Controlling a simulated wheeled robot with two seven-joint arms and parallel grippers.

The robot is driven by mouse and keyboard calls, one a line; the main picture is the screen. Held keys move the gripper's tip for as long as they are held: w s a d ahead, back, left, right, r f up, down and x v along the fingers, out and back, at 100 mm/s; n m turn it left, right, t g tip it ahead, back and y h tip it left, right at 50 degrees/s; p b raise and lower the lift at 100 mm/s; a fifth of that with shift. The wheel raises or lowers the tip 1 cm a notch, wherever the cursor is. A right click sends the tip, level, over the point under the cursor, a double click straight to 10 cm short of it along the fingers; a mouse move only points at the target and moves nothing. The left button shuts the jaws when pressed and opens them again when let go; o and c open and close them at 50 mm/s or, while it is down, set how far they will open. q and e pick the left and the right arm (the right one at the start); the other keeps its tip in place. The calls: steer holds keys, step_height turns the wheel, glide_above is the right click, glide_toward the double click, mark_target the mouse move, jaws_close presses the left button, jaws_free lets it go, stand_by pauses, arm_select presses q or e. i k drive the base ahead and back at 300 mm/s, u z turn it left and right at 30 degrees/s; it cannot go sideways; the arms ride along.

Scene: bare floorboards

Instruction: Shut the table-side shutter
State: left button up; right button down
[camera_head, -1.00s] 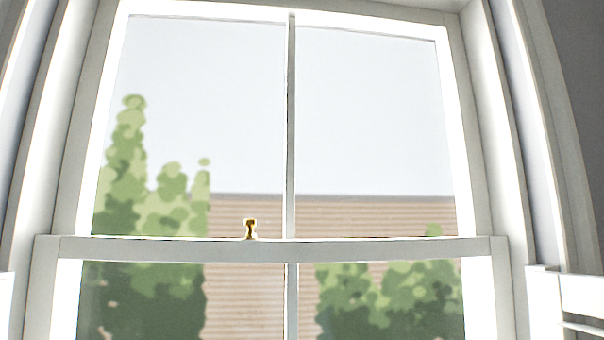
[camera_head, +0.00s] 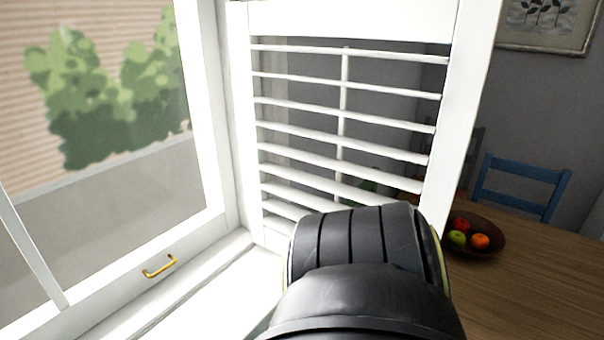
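The table-side shutter (camera_head: 445,130) is a white louvred panel to the right of the window. It is hinged beside the window frame and stands open, swung out into the room at an angle to the glass. Its slats are tilted, so the room shows between them. A black arm link of mine covers its lower part. No fingertips of either gripper show, and I cannot tell whether the arm touches the shutter.
The wooden table (camera_head: 535,275) is beyond the shutter at the right, with a fruit bowl (camera_head: 490,246) on it and a blue chair (camera_head: 522,188) behind. The window (camera_head: 110,190) with a brass handle (camera_head: 160,266) is at left. The white sill (camera_head: 215,300) is bare where visible.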

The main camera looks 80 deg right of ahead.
mark_target(471, 25)
steer(key=z, duration=0.2)
steer(key=k, duration=0.3)
steer(key=z, duration=2)
